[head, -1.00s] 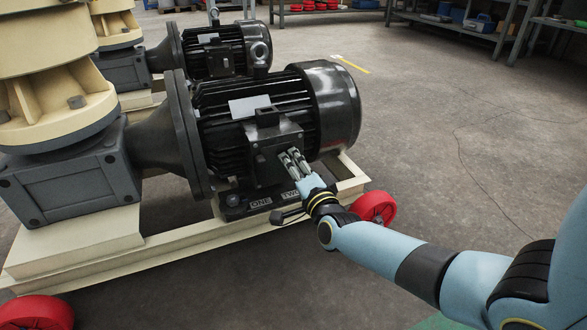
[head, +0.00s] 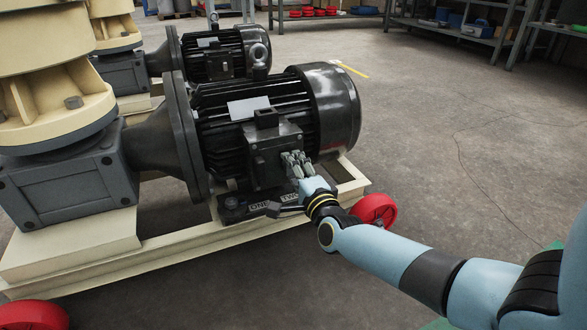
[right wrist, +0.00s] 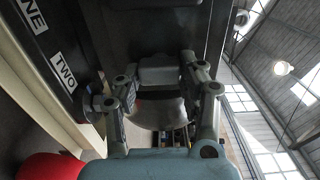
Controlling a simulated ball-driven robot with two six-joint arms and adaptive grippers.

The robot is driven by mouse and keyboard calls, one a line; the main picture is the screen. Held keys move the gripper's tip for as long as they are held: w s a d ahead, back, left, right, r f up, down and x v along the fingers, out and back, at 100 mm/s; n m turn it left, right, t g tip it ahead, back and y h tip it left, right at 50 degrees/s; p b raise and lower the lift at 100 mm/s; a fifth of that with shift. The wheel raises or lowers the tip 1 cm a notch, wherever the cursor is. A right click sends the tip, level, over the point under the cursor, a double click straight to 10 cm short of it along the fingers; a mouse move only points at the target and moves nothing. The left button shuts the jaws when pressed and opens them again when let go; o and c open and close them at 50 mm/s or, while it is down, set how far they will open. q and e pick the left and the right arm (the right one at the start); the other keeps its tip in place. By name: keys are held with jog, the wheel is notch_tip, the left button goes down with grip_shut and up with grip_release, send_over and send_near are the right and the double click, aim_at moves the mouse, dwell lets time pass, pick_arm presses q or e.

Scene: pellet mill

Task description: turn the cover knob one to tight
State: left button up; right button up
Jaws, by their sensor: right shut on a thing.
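The black motor (head: 265,110) has a box with a cover (head: 264,160) on its near side. My right gripper (head: 292,158) reaches in from the right and is shut at the right part of this cover. In the right wrist view, its fingers (right wrist: 158,72) are close against the dark box, on either side of a small grey piece. The fingers hide most of the cover knob between them, so how tight it is cannot be seen. Labels ONE (head: 258,205) and TWO (head: 290,197) are on the motor base below. My left gripper is not in view.
The cream frame (head: 130,255) has red wheels (head: 374,209). A second motor (head: 222,52) stands behind. Shelves (head: 465,30) line the back; the floor at right is clear.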

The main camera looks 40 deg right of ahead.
jog(key=shift+s+f, duration=0.1)
jog(key=o, duration=1.2)
jog(key=shift+c, duration=0.2)
jog(key=v, duration=1.2)
